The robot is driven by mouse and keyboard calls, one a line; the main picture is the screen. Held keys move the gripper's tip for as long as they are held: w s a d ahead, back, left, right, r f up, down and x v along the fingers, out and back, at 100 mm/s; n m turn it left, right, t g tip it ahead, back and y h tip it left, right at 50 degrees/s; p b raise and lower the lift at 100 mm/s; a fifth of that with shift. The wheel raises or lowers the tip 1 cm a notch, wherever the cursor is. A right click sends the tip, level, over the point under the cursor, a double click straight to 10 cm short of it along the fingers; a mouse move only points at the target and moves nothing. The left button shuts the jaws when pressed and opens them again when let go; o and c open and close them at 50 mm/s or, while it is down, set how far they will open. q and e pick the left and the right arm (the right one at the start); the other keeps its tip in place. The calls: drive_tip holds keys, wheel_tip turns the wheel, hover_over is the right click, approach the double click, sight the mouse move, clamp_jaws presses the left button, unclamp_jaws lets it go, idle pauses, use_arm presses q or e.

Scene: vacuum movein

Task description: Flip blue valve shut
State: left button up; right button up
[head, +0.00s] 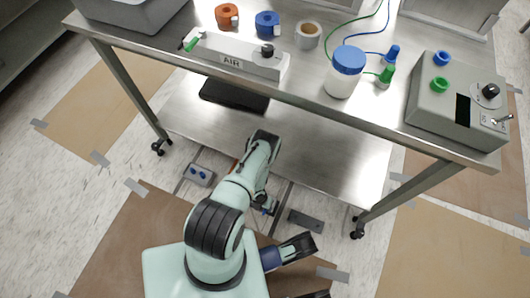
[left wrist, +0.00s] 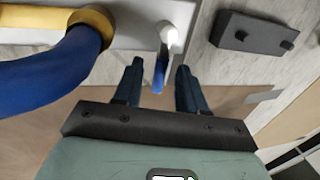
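The blue valve handle (left wrist: 160,74) hangs from a bright stem on a pale panel in the left wrist view. My left gripper (left wrist: 158,88) is open, its two dark blue fingers standing on either side of the handle with gaps to both. In the head view my left arm reaches down past the table's front edge, and a small blue part (head: 265,209) shows beside it near the floor. The arm hides most of that area. Dark parts at the bottom of the head view look like mine, but I cannot make out my right gripper's fingers.
A thick blue hose (left wrist: 45,75) with a brass ring (left wrist: 92,25) is left of the valve. A dark block with two knobs (left wrist: 255,35) is to the right. The steel table (head: 330,120) carries an AIR panel (head: 232,57), a jar (head: 344,75) and a grey control box (head: 455,105).

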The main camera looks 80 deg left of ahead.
use_arm(q)
wheel_tip(320, 180, up, 13)
drive_tip(key=s+a+p, duration=0.1)
drive_tip(key=s+p, duration=0.1)
drive_tip(key=p, duration=0.3)
drive_tip(key=shift+a, duration=0.3)
use_arm(e)
drive_tip(key=s+a+r+g+y, duration=0.1)
drive_tip(key=s+a+r, duration=0.2)
drive_tip(key=r, duration=0.4)
drive_tip(key=shift+s+a+n, duration=0.35)
drive_tip(key=shift+s+n, duration=0.05)
drive_tip(key=shift+s, duration=0.05)
